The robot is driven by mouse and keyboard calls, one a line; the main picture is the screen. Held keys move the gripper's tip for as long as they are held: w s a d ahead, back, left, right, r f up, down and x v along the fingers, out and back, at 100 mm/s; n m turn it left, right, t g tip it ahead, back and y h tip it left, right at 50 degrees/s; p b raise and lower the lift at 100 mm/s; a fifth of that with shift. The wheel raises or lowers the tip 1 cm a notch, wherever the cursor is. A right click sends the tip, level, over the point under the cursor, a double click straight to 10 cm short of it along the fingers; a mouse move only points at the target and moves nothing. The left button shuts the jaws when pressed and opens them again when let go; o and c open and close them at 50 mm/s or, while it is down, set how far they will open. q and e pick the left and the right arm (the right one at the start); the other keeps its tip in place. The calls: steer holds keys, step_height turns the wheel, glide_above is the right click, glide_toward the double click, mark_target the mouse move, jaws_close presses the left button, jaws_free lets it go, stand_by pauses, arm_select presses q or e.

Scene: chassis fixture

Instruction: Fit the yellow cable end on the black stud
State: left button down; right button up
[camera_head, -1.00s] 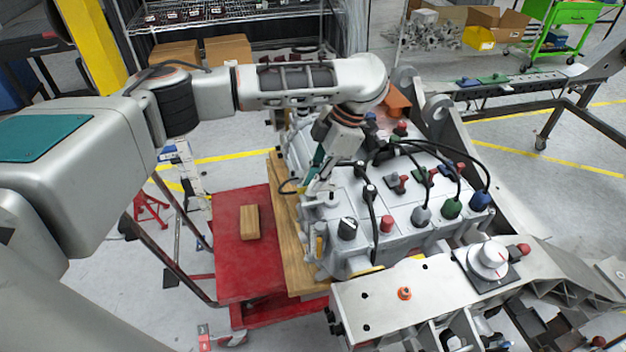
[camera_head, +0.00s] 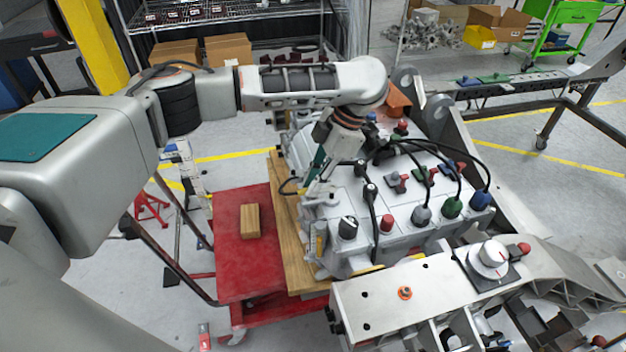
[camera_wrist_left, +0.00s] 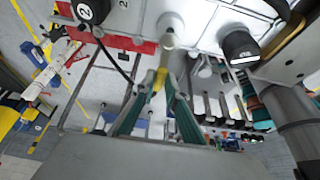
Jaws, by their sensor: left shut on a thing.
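My left gripper (camera_head: 322,192) reaches down from above to the left edge of the grey housing (camera_head: 350,205). In the left wrist view my gripper (camera_wrist_left: 160,85) has its teal fingers closed on a small yellow piece, the yellow cable end (camera_wrist_left: 159,78). A pale metallic cylinder (camera_wrist_left: 168,38) lies just beyond it; I cannot tell if they touch. I cannot make out the black stud with certainty. A black cap (camera_head: 347,228) stands on the housing near the gripper. My right gripper is not in view.
A black cable with two dark ends (camera_head: 370,191) runs close right of the gripper. Red, grey, green and blue (camera_head: 481,200) plugs stand farther right. A red cart (camera_head: 232,275) with a wooden block (camera_head: 250,221) lies left, and its top is mostly clear.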

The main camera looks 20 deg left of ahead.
arm_select(q)
steer(key=shift+f, duration=0.25)
steer(key=shift+f, duration=0.35)
steer(key=shift+f, duration=0.3)
steer(key=shift+f, duration=0.35)
steer(key=shift+f, duration=0.3)
steer(key=c, duration=2)
jaws_free()
steer(key=shift+o, duration=0.2)
